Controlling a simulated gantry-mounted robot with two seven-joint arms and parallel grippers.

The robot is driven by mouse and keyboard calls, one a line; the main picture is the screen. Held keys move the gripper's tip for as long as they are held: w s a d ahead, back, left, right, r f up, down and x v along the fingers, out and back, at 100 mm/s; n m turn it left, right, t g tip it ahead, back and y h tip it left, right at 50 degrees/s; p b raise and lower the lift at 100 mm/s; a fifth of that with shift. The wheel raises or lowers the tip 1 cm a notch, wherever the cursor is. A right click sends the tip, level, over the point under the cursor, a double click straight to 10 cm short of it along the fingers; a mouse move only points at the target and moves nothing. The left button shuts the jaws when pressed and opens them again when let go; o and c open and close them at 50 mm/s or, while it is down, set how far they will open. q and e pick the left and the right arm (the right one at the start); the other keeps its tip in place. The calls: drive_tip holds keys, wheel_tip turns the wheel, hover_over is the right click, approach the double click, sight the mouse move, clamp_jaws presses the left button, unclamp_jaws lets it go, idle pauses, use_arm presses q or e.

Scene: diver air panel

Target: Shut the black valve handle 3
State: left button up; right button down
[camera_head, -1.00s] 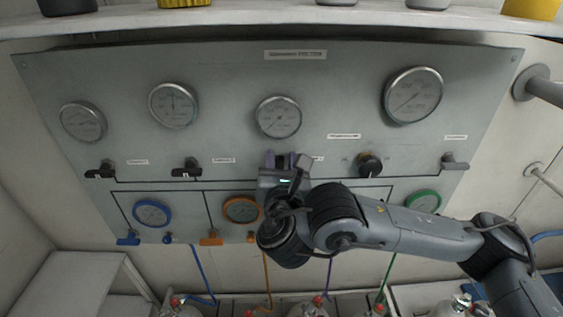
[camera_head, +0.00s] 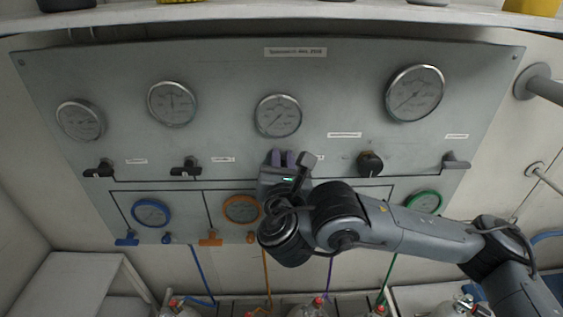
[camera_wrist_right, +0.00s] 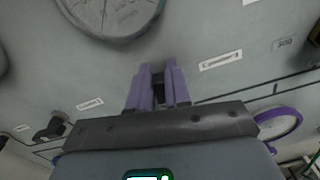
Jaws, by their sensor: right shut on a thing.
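My right gripper (camera_head: 284,158) reaches up to the grey panel below the middle gauge, its purple fingers against the panel front. In the right wrist view its fingers (camera_wrist_right: 158,88) are shut on a small dark piece, the black valve handle 3 (camera_wrist_right: 158,90), beside a label that seems to end in 3. Most of this handle is hidden by the fingers and wrist, so I cannot tell its angle. My left gripper is not in view.
Two other black handles (camera_head: 98,168) (camera_head: 185,168) stand to the left on the panel (camera_head: 230,75). Gauges sit above, coloured gauges and hoses below.

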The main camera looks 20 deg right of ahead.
drive_tip(key=shift+s+d+f+m+b, duration=0.1)
drive_tip(key=shift+d+f+m+b, duration=0.3)
drive_tip(key=shift+m+b, duration=2.45)
drive_tip(key=shift+s+d+f+m+b, duration=0.2)
drive_tip(key=shift+f+m+b, duration=0.25)
drive_tip(key=shift+m+b, duration=2.4)
drive_tip(key=shift+s+d+f+m+b, duration=0.1)
drive_tip(key=shift+d+f+m+b, duration=0.35)
drive_tip(key=shift+m+b, duration=2.4)
drive_tip(key=shift+n+b, duration=0.65)
drive_tip(key=c, duration=1.1)
unclamp_jaws()
drive_tip(key=shift+c, duration=0.2)
drive_tip(key=shift+a, duration=0.1)
